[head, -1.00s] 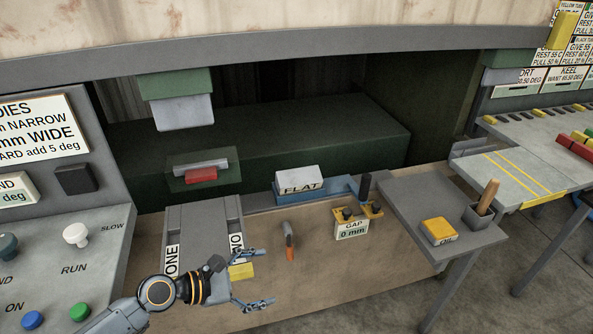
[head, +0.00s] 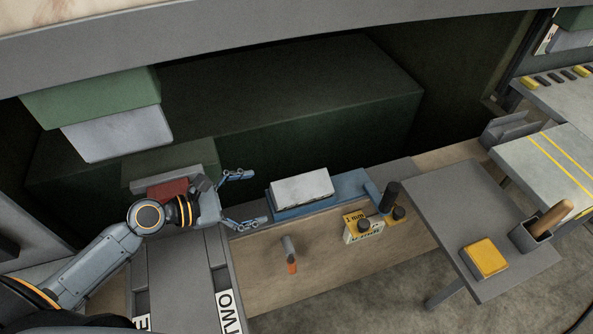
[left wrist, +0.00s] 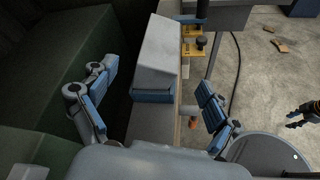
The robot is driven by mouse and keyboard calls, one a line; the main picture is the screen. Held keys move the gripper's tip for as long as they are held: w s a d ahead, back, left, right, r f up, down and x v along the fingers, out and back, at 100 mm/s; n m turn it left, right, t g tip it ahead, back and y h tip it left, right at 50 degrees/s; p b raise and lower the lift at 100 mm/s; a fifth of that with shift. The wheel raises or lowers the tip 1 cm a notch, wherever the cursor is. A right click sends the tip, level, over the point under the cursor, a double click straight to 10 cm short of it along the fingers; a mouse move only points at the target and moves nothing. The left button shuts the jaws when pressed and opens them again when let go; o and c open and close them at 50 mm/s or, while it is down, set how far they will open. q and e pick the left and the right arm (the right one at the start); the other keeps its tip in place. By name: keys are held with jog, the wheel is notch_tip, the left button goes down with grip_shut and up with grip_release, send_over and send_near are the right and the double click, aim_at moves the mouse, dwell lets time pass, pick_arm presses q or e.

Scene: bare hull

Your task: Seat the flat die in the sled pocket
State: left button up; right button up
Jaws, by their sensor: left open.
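The flat die (head: 302,187) is a pale grey block on a blue base (head: 335,190) at the back of the bench. My left gripper (head: 250,198) is open and empty, just left of the die, with its fingers pointing toward it. In the left wrist view the die (left wrist: 160,50) lies ahead between the spread fingers (left wrist: 155,78), apart from them. A green block (head: 135,170) with a grey and red piece (head: 165,190) is partly hidden behind my left wrist. I cannot make out a sled pocket. At the right edge of the wrist view is what looks like my right gripper (left wrist: 305,115), small and dark.
A yellow gap gauge (head: 362,228) with black knobs stands right of the die. A small handled tool (head: 289,250) lies on the bench in front. A grey side table (head: 450,200) holds a yellow pad (head: 484,258). A green and grey overhead block (head: 115,130) hangs at left.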

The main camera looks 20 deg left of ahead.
aim_at(293, 189)
pick_arm(q)
jog(key=p+x, duration=0.1)
jog(key=x, duration=0.6)
jog(key=shift+w+d+r+p, duration=0.1)
jog(key=shift+w+d+p, duration=0.15)
jog(key=shift+d+p, duration=0.15)
jog(key=shift+w+d+f, duration=0.25)
jog(key=shift+w, duration=0.1)
jog(key=p+x, duration=0.1)
jog(key=x, duration=0.3)
jog(key=shift+w+d+f, duration=0.1)
jog(key=shift+f, duration=0.05)
jog(key=shift+w+d+f, duration=0.2)
jog(key=shift+d+f, duration=0.05)
jog(key=shift+s+a+r, duration=0.1)
jog(key=c, duration=0.5)
grip_shut()
jog(key=shift+r, duration=0.15)
pick_arm(e)
jog(key=r, duration=0.1)
jog(key=s+r, duration=0.1)
jog(key=r, duration=0.1)
jog(key=shift+d+r, duration=0.1)
